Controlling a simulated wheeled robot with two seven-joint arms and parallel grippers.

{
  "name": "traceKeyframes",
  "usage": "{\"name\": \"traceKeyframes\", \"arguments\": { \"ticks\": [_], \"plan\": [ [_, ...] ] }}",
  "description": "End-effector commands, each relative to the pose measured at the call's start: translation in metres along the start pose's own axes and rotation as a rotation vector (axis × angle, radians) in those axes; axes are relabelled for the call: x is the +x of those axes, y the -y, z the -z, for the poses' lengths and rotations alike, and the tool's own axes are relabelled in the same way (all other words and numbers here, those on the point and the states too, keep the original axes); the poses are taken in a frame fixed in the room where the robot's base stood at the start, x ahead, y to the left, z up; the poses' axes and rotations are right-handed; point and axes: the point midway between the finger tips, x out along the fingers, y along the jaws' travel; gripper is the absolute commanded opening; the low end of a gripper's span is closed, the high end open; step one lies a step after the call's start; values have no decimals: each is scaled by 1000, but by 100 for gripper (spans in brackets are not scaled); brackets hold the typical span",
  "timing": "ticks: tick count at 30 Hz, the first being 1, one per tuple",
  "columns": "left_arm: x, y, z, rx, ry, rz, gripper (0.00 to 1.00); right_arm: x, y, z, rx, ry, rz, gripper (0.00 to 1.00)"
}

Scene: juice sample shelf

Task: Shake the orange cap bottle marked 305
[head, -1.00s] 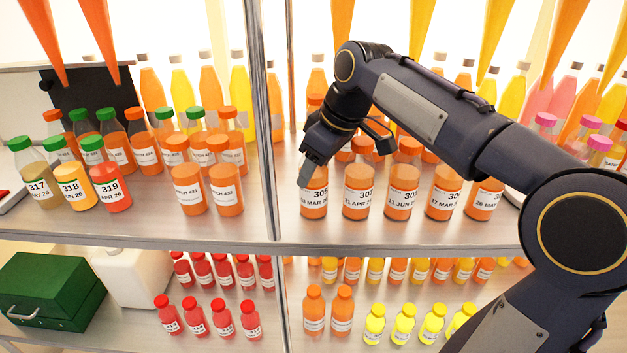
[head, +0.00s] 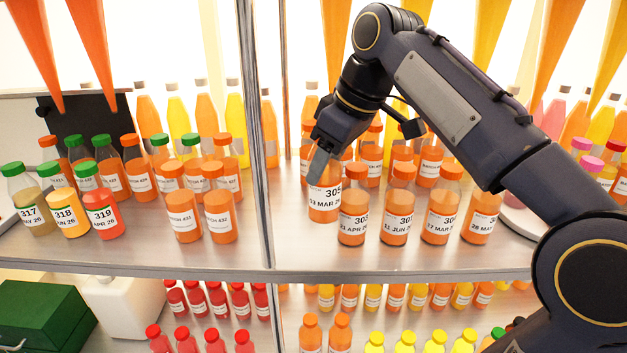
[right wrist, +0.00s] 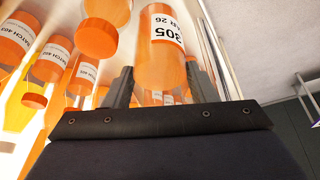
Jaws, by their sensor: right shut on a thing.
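The bottle marked 305 (head: 323,205) holds orange juice and has a white label dated 03 MAR. It is raised above the shelf (head: 400,262) and looks close to upright in the head view. My right gripper (head: 321,160) is shut on its upper part and hides its cap there. In the right wrist view the bottle 305 (right wrist: 165,45) shows between the two fingers (right wrist: 157,88), its label upside down. My left gripper is not in view.
Several similar orange bottles (head: 353,222) stand in a row just right of the held bottle. A metal post (head: 262,130) rises to its left. Bottles marked 317, 318 and 319 (head: 103,208) stand at the left. More bottles fill the back and lower shelf.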

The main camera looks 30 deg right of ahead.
Motion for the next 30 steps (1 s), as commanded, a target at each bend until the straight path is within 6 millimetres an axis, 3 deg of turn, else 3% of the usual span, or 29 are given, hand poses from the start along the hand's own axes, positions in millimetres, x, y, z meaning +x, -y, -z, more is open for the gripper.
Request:
{"name": "traceKeyframes", "arguments": {
  "ticks": [1,6,15,30],
  "plan": [
    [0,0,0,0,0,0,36,-13,3,-3,0,-6,-3,21],
    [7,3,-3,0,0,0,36,-38,16,-28,0,-5,-2,21],
    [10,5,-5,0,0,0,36,-73,32,-58,1,-3,-1,21],
    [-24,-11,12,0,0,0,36,-116,36,-50,-1,-1,1,21]
  ]
}}
